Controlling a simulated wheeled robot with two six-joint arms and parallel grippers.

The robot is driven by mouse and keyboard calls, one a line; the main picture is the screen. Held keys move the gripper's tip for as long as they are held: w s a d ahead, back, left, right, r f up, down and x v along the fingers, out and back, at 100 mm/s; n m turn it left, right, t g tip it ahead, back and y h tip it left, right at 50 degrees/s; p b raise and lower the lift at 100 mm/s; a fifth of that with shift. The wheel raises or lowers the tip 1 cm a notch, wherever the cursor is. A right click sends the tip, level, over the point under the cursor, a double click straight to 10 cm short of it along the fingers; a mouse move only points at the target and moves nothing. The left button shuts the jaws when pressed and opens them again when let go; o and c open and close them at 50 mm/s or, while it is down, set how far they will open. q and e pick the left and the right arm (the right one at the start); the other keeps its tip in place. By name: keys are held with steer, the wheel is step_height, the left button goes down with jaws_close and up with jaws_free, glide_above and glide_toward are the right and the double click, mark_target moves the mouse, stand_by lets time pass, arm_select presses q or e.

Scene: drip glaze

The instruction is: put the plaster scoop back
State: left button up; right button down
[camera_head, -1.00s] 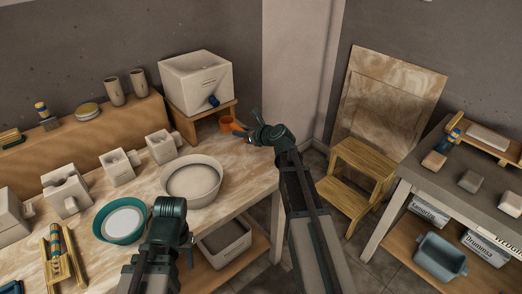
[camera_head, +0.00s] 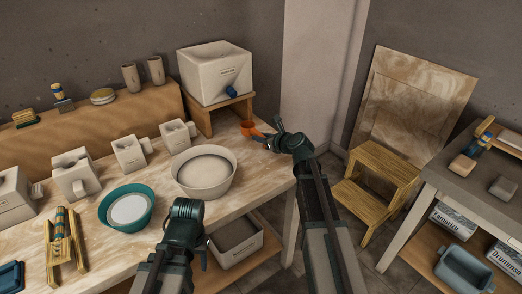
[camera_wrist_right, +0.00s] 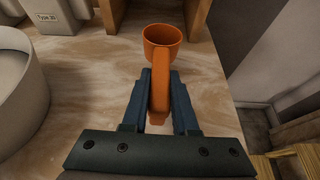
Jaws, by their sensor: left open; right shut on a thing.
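The orange plaster scoop (camera_head: 248,128) is a round cup with a long handle. It is at the back right of the worktable, in front of the small wooden stand. My right gripper (camera_head: 266,138) is shut on its handle. In the right wrist view the scoop's cup (camera_wrist_right: 162,38) points away, open side up, with the handle between the right gripper's fingers (camera_wrist_right: 160,92). I cannot tell whether the cup touches the table. My left gripper (camera_head: 188,208) is over the table's front, empty and open; its fingers are mostly hidden.
A white box with a blue tap (camera_head: 212,75) stands on the wooden stand (camera_head: 200,118). A large cream bowl (camera_head: 204,190) and a teal bowl (camera_head: 125,226) are left of the right arm. Several white moulds line the table's back. A step stool (camera_head: 385,168) stands right.

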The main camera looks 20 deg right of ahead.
mark_target(261, 152)
steer(key=shift+f+b, duration=1.95)
steer(key=shift+b, duration=0.05)
steer(key=shift+r, duration=0.15)
steer(key=c, duration=1.1)
jaws_free()
steer(key=shift+f, duration=0.2)
steer(key=shift+c, duration=0.2)
steer(key=o, duration=0.5)
steer(key=shift+c, duration=0.2)
